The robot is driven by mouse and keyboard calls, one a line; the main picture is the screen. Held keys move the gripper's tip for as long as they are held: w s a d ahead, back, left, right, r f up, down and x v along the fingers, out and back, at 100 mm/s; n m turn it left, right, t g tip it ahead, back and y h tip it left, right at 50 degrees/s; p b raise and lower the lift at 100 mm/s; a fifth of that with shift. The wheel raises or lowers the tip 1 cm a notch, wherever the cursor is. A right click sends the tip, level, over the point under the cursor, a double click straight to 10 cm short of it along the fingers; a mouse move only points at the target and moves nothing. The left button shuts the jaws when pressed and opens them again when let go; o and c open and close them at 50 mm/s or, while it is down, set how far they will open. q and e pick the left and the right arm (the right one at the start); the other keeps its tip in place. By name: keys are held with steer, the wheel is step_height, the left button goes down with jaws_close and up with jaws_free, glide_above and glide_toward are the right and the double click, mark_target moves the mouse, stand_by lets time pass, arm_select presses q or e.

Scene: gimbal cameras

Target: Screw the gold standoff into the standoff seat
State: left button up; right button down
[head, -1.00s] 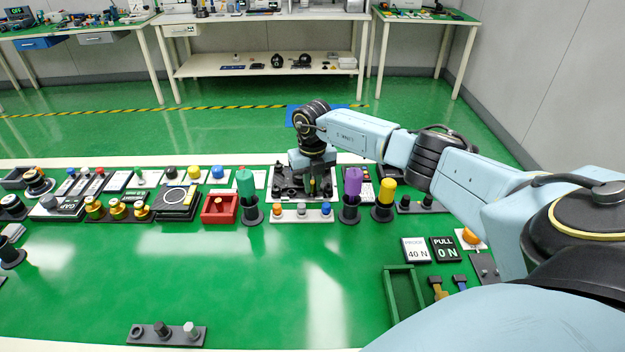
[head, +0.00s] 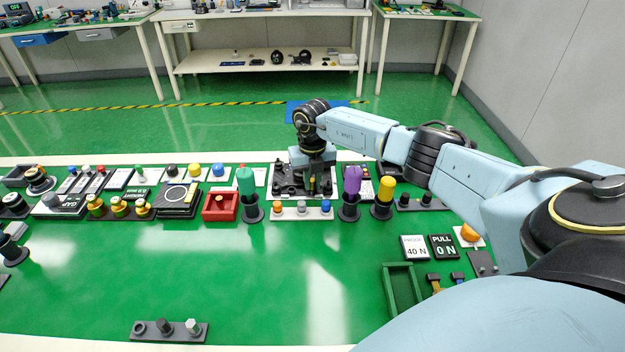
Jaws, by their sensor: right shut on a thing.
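My right gripper (head: 313,186) points down over a dark board on a pale base (head: 280,191) at the back middle of the table. It is shut on a small gold-toned thing, which I take to be the gold standoff; the fingers hide most of it. The standoff seat is too small, or too hidden under the gripper, to make out, so I cannot tell whether the standoff touches it. A red open box (head: 205,211) to the left holds a small gold-coloured piece (head: 219,202). My left gripper is not in view.
Handled tools stand upright close by: green (head: 246,181), purple (head: 352,178) and yellow (head: 386,189). A strip with coloured knobs (head: 301,217) lies just in front of the board. A green tray (head: 389,290) lies front right. The table's middle is clear.

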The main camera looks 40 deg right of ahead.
mark_target(312, 180)
steer(key=shift+f, duration=0.1)
steer(key=c, duration=1.3)
jaws_free()
step_height(312, 180, up, 14)
steer(key=shift+a+f+p, duration=0.1)
steer(key=shift+f+p, duration=0.15)
steer(key=shift+p, duration=0.65)
